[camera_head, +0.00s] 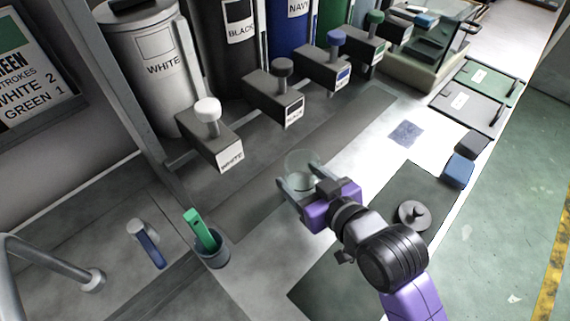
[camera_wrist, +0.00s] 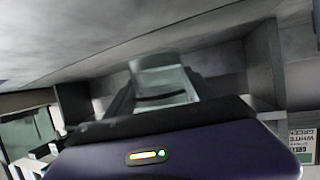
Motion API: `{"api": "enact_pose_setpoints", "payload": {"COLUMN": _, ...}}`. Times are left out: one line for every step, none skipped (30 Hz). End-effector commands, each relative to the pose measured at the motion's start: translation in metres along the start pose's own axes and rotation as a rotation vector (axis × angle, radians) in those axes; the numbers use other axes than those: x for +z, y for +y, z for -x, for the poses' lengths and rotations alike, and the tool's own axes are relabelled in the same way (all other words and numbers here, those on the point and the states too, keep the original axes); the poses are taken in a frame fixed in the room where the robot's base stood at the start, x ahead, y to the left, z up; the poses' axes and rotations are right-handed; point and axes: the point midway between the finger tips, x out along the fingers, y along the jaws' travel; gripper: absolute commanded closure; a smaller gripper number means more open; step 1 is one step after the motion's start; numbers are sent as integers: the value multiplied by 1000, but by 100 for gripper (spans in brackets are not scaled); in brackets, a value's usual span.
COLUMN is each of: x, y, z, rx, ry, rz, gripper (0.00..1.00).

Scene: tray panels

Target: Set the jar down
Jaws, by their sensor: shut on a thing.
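A clear glass jar (camera_head: 303,161) is between the fingers of my gripper (camera_head: 296,190), which is shut on it. In the head view the jar is over the grey counter, to the right of the white dispenser and in front of the black one. The jar also shows in the wrist view (camera_wrist: 160,76), upright between the fingers, with a dark line across its lower part. I cannot tell whether its base touches the counter.
Dispensers labelled white (camera_head: 210,132), black (camera_head: 275,95) and navy (camera_head: 328,67) line the back. A dark cup (camera_head: 212,255) holds a green-handled tool (camera_head: 200,229). A dark mat (camera_head: 425,190) bears a grey lid-like disc (camera_head: 413,214). A blue cloth (camera_head: 406,133) lies on a bright clear area.

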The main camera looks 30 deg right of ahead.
Motion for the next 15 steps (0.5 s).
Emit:
{"api": "enact_pose_setpoints", "payload": {"x": -9, "y": 0, "z": -11, "rx": -1, "ry": 6, "rz": 0, "gripper": 100}}
{"api": "enact_pose_setpoints", "payload": {"x": -12, "y": 0, "z": -17, "rx": -1, "ry": 6, "rz": 0, "gripper": 100}}
{"api": "enact_pose_setpoints", "payload": {"x": -15, "y": 0, "z": -26, "rx": -1, "ry": 6, "rz": 0, "gripper": 100}}
{"api": "enact_pose_setpoints", "payload": {"x": -17, "y": 0, "z": -32, "rx": -1, "ry": 5, "rz": 0, "gripper": 100}}
{"api": "enact_pose_setpoints", "payload": {"x": -20, "y": 0, "z": -37, "rx": -1, "ry": 6, "rz": 0, "gripper": 100}}
{"api": "enact_pose_setpoints", "payload": {"x": -22, "y": 0, "z": -44, "rx": -1, "ry": 5, "rz": 0, "gripper": 100}}
{"api": "enact_pose_setpoints", "payload": {"x": -23, "y": 0, "z": -48, "rx": -1, "ry": 5, "rz": 0, "gripper": 100}}
{"api": "enact_pose_setpoints", "payload": {"x": -24, "y": 0, "z": -52, "rx": -1, "ry": 4, "rz": 0, "gripper": 100}}
{"api": "enact_pose_setpoints", "payload": {"x": -26, "y": 0, "z": -56, "rx": -1, "ry": 4, "rz": 0, "gripper": 100}}
{"api": "enact_pose_setpoints", "payload": {"x": -27, "y": 0, "z": -58, "rx": -1, "ry": 4, "rz": 0, "gripper": 100}}
{"api": "enact_pose_setpoints", "payload": {"x": -27, "y": 0, "z": -60, "rx": -1, "ry": 3, "rz": 0, "gripper": 100}}
{"api": "enact_pose_setpoints", "payload": {"x": -27, "y": 0, "z": -62, "rx": -1, "ry": 3, "rz": 0, "gripper": 100}}
{"api": "enact_pose_setpoints", "payload": {"x": -26, "y": 0, "z": -64, "rx": -1, "ry": 2, "rz": 0, "gripper": 100}}
{"api": "enact_pose_setpoints", "payload": {"x": -24, "y": 0, "z": -65, "rx": -1, "ry": 1, "rz": 0, "gripper": 100}}
{"api": "enact_pose_setpoints", "payload": {"x": -19, "y": 0, "z": -66, "rx": -1, "ry": -1, "rz": 0, "gripper": 100}}
